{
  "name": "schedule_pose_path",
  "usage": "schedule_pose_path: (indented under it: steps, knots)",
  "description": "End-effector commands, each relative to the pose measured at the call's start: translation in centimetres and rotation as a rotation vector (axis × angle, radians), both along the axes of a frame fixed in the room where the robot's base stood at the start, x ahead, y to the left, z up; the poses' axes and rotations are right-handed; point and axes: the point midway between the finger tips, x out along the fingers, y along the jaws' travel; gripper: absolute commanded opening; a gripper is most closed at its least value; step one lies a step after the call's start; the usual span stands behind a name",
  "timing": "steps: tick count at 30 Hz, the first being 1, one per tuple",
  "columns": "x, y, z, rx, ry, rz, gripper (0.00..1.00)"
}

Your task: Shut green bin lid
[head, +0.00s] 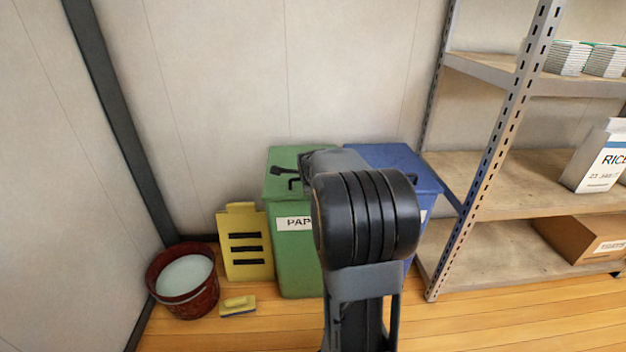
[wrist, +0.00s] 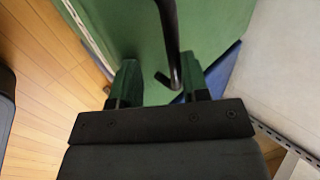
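The green bin (head: 298,258) with a paper label stands against the back wall, partly hidden behind my arm. Its green lid (head: 283,157) looks flat on top of the bin; I cannot tell whether a small gap is left at the rim. A dark handle is on the lid, by my gripper. In the wrist view my gripper (wrist: 160,85) is open over the green lid (wrist: 120,30). The black handle (wrist: 170,40) runs down between the two fingers, closer to the right one. I cannot tell whether it touches a finger.
A blue bin (head: 392,160) stands directly right of the green one. A yellow folded sign (head: 262,268), a red bucket (head: 190,305) and a yellow brush (head: 238,302) are at the left. A metal shelf rack (head: 480,170) stands at the right. Wooden floor in front is clear.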

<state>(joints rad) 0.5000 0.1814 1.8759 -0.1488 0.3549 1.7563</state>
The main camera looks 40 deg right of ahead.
Motion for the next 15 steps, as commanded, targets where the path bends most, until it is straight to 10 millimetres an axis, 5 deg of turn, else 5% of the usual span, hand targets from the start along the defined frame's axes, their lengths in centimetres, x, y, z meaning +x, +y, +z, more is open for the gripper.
schedule_pose_path:
  steps: [7, 15]
  knots:
    - [-0.5, 0.4, -0.3, 0.009, 0.02, 0.002, 0.38]
    - [-3.0, 2.0, 3.8, 0.004, 0.009, 0.001, 0.38]
